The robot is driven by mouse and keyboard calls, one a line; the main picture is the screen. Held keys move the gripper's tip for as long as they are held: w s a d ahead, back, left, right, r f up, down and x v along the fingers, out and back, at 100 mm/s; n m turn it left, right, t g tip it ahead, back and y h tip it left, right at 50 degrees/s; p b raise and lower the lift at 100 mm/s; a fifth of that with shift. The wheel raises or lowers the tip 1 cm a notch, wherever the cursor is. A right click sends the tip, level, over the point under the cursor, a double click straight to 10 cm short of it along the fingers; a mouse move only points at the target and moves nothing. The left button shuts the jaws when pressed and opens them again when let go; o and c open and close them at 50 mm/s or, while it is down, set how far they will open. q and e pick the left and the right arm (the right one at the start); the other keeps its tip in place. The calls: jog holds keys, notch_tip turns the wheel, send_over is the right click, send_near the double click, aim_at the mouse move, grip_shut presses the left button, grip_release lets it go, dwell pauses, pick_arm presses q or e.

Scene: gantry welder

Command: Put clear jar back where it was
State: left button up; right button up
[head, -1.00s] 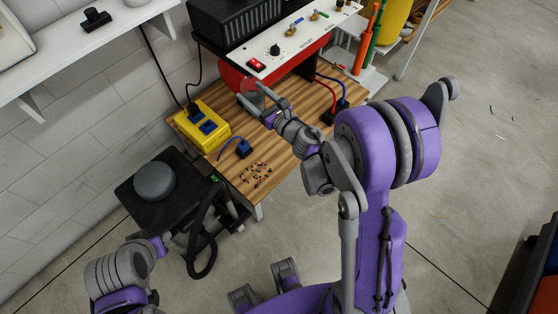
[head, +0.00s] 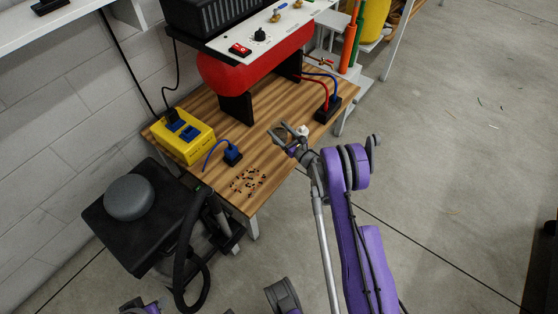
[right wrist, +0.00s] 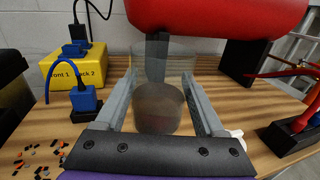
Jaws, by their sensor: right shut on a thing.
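The clear jar (right wrist: 158,98) is see-through and stands between the two fingers of my right gripper (right wrist: 162,95) in the right wrist view. The fingers are shut on its sides. In the head view my right gripper (head: 283,133) is over the right front part of the wooden table (head: 265,145). The jar is hard to make out there. I cannot tell whether its base touches the table. Only a bit of my left arm shows at the bottom edge of the head view; its gripper is not seen.
A red tank (head: 255,68) on black feet stands behind the jar. A yellow socket box (head: 182,137), a blue plug (head: 232,154) and scattered bits (head: 248,182) are to the left. A black block with cables (head: 328,108) is to the right. Bare wood lies between them.

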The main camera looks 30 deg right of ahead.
jog(key=f+b, duration=0.1)
jog(key=f, duration=0.4)
jog(key=f+b, duration=0.1)
jog(key=f, duration=0.4)
jog(key=shift+d+f, duration=0.2)
jog(key=shift+f, duration=0.2)
jog(key=shift+f, duration=0.15)
jog(key=o, duration=1.5)
jog(key=shift+o, duration=0.2)
